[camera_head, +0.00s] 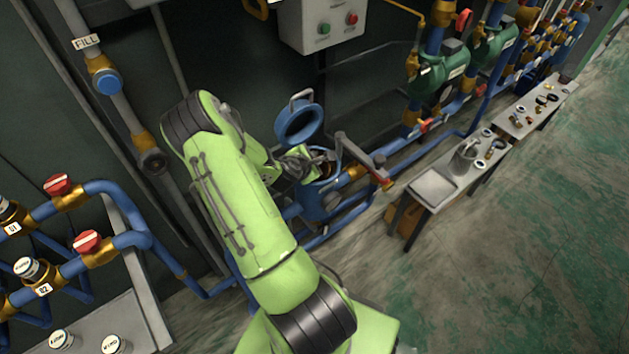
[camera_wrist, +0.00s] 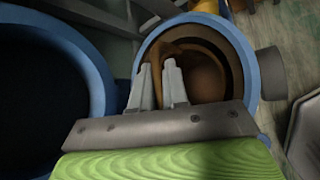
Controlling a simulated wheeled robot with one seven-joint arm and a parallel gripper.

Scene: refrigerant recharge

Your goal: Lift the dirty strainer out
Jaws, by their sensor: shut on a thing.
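The dirty strainer is a brown round part (camera_wrist: 207,76) inside the open blue strainer housing (camera_wrist: 268,60). In the head view the same housing (camera_head: 316,203) stands on the blue pipework in the middle, and only a little brown shows at its mouth. My gripper (camera_wrist: 158,72) reaches into the housing mouth from the near side, its two grey fingers close together on the strainer's brown upper part. The fingers hide the exact contact. In the head view my gripper (camera_head: 318,163) is over the housing mouth. The strainer still sits within the housing.
The blue lid (camera_head: 298,122) stands open behind the housing; its ring also fills the left of the wrist view (camera_wrist: 95,75). A grey bar handle (camera_head: 357,155) rises right of the housing. A bench (camera_head: 434,189) with a grey tray stands farther right. Open floor lies beyond.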

